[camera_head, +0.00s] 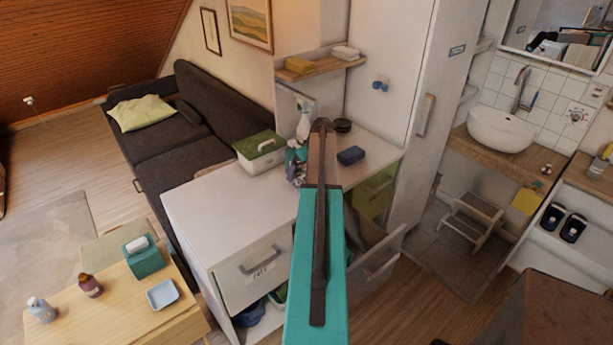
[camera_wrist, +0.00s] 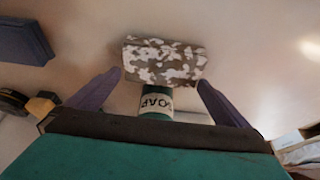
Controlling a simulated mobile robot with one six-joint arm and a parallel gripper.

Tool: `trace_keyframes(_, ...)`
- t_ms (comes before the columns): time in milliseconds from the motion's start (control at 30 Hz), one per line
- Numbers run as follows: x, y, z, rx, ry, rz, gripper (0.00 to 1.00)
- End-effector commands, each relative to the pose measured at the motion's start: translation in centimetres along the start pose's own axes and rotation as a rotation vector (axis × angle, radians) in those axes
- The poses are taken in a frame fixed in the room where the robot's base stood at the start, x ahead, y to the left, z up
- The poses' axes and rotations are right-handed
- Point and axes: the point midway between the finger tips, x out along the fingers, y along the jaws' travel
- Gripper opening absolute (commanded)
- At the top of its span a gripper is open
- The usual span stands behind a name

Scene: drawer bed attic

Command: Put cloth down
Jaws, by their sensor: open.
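A brown-and-white mottled piece (camera_wrist: 165,60), perhaps the cloth, shows between and just beyond my fingertips in the wrist view. A green container marked SOAP (camera_wrist: 156,102) shows between it and my gripper's body. I cannot tell whether the two touch. My gripper (camera_wrist: 161,80) is open, with one purple finger on each side of them and a visible gap to each. A pale surface lies behind. In the head view, my gripper is over the white counter (camera_head: 225,215), largely hidden by my arm, and the mottled piece cannot be made out.
A blue block (camera_head: 350,155), a green-and-white box (camera_head: 261,152) and a spray bottle (camera_head: 303,120) stand close by on the counter. An open drawer (camera_head: 380,262) juts out below. The counter's left part is clear.

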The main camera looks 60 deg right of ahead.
Motion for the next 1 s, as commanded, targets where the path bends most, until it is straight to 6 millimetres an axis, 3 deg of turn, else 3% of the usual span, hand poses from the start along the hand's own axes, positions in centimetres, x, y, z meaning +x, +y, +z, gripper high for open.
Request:
trace_keyframes(233, 1.00, 0.01, -0.03, 0.000, 0.001, 0.000, 1.00)
trace_keyframes(733, 0.98, 0.03, 0.02, 0.000, 0.000, 0.000, 1.00)
trace_keyframes(933, 0.98, 0.04, 0.02, 0.000, 0.000, 0.001, 0.68)
trace_keyframes(1000, 0.97, 0.05, 0.02, 0.000, 0.001, 0.001, 0.64)
